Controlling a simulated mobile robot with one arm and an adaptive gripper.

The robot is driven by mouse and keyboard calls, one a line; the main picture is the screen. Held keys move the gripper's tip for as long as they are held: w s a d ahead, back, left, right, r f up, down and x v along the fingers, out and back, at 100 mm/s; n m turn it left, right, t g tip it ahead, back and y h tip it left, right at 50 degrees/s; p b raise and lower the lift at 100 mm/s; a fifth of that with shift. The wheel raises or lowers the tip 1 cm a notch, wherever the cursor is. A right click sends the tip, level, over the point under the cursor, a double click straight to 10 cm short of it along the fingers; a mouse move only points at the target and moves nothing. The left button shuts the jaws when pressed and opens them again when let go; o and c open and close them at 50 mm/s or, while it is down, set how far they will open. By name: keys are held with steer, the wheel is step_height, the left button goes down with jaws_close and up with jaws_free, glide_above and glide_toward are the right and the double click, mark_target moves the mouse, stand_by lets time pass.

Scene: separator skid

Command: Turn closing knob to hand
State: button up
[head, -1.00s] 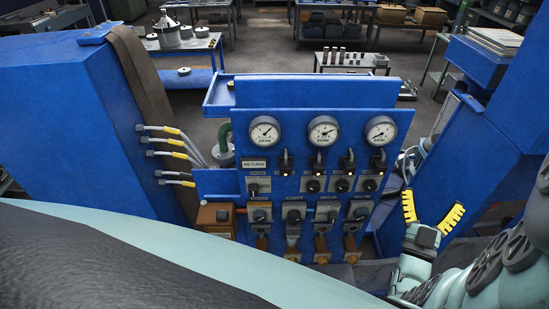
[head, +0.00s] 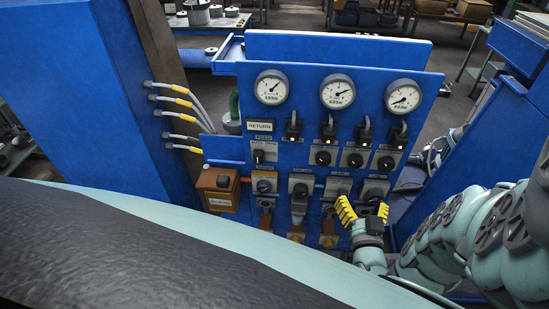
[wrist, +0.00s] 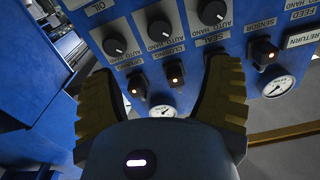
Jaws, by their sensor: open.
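The closing knob (wrist: 158,30) is a round black selector on a pale square plate marked AUTO and HAND. In the head view it appears to be the third knob (head: 355,160) of the upper row on the blue panel. I cannot tell its setting clearly. My gripper (head: 363,208) has yellow ribbed fingers and is open and empty, below that row in the head view. In the wrist view the fingers (wrist: 160,75) spread wide, and the closing knob shows beyond the gap between them, apart from both. The right finger hides part of the panel near the seal knob (wrist: 211,12).
The opening knob (wrist: 115,44) sits beside the closing knob. Lamp switches (head: 364,133) and gauges (head: 337,91) are above, with lower knobs (head: 300,188) and brown fittings below. An orange-brown box (head: 218,190) and hoses (head: 180,118) stand left. Blue cabinets flank the panel.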

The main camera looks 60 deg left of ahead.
mark_target(356, 165)
steer(key=shift+x, duration=4.3)
steer(key=shift+b+x, duration=1.25)
steer(key=shift+x, duration=1)
steer(key=shift+w+a, duration=0.35)
steer(key=shift+a, duration=0.1)
steer(key=shift+c, duration=0.3)
steer(key=shift+d, duration=0.1)
steer(key=c, duration=1.2)
